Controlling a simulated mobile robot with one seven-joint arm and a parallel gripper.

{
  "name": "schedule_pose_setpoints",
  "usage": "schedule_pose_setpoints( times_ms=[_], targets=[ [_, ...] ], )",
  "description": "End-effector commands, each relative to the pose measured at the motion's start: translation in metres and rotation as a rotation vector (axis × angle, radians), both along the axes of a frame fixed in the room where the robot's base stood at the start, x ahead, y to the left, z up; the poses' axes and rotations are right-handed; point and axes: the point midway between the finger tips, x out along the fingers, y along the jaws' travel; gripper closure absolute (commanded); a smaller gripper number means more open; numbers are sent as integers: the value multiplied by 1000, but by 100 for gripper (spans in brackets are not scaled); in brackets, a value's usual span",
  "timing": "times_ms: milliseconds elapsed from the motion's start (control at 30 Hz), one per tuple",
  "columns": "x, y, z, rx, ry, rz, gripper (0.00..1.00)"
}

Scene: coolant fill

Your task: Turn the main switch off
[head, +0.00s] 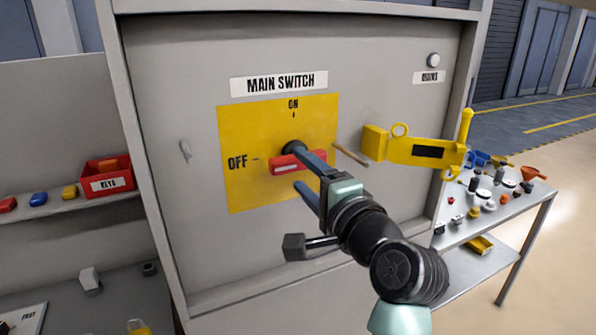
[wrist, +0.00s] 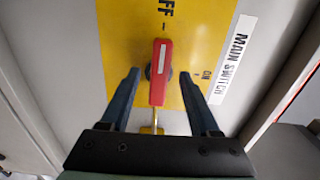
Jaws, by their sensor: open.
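The main switch has a red handle (head: 286,164) with a pale stripe, on a yellow plate (head: 245,190). ON is marked at the plate's top and OFF at its left. The handle lies nearly level, its striped end toward the OFF mark; the wrist view also shows the red handle (wrist: 160,62) pointing to the OFF lettering. My gripper (head: 296,167) is open with one finger above and one below the handle. In the wrist view my gripper (wrist: 160,75) shows a gap on each side of the handle. Part of the handle is hidden behind my upper finger in the head view.
A yellow bracket-like device (head: 400,150) is at the cabinet's right, close to my arm. A thin brown rod (head: 350,155) stands beside the plate. A round white knob (head: 433,60) is upper right. A red keys bin (head: 107,178) is on the left shelf. A cluttered table (head: 500,225) stands right.

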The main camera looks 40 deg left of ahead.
Motion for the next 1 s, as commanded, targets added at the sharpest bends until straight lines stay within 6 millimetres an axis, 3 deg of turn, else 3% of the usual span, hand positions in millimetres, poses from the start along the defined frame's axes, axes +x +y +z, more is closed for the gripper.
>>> schedule_pose_setpoints(
  times_ms=[200,433,600,1000],
  targets=[
    [-19,-48,-4,0,-1,-5,38],
    [-34,-84,-2,0,-1,-3,38],
    [-38,-94,-1,-1,-1,-2,38],
    [-39,-94,-1,-1,0,-1,38]
  ],
)
